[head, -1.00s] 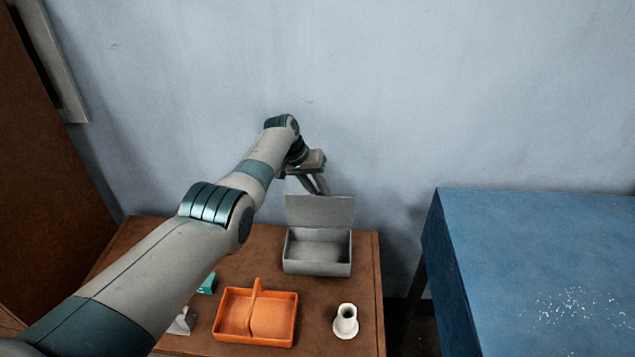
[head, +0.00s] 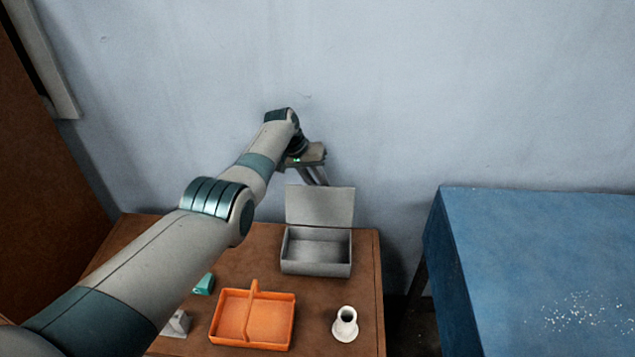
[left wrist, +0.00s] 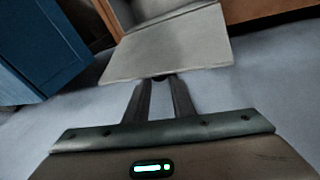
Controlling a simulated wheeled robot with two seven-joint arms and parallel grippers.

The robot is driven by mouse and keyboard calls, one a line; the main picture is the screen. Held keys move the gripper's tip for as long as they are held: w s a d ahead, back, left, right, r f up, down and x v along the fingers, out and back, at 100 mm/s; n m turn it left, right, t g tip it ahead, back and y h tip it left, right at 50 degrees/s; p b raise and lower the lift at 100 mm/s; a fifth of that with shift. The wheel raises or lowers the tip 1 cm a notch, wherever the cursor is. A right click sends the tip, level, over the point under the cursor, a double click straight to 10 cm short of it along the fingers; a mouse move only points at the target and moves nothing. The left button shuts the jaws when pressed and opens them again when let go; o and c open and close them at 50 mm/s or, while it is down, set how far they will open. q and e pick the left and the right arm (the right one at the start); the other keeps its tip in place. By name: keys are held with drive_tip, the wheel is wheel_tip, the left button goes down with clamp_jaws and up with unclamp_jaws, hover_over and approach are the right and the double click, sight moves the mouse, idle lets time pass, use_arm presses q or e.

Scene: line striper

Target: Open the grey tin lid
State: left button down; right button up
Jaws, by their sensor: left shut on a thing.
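The grey tin (head: 316,266) stands on the brown table, its inside showing empty. Its lid (head: 320,206) is raised at the back and stands about upright, leaning slightly backward. My left gripper (head: 318,181) is behind and above the tin, at the lid's upper edge. In the left wrist view the gripper's two fingers (left wrist: 162,82) are close together at the middle of the edge of the lid (left wrist: 168,50), shut on it. The fingertips are partly hidden behind the lid in the head view. My right gripper is not in view.
An orange divided tray (head: 252,345) with a handle and a white vase-like piece (head: 345,325) stand in front of the tin. A small teal object (head: 204,284) lies left of the tray. A blue table (head: 540,250) stands right, across a gap. The wall is close behind.

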use_arm(q)
drive_tip(key=c, duration=1.7)
unclamp_jaws()
drive_tip(key=shift+w+a+r, duration=0.3)
drive_tip(key=shift+w, duration=0.15)
drive_tip(key=shift+c, duration=0.2)
drive_tip(key=shift+o, duration=1)
drive_tip(key=shift+w+f, duration=0.15)
drive_tip(key=shift+f, duration=0.05)
drive_tip(key=b+v, duration=0.2)
drive_tip(key=v, duration=1.4)
drive_tip(key=shift+a+r, duration=0.25)
drive_tip(key=shift+r, duration=0.05)
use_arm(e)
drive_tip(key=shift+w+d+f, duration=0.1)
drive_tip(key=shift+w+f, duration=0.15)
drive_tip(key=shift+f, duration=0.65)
use_arm(q)
drive_tip(key=shift+f, duration=0.1)
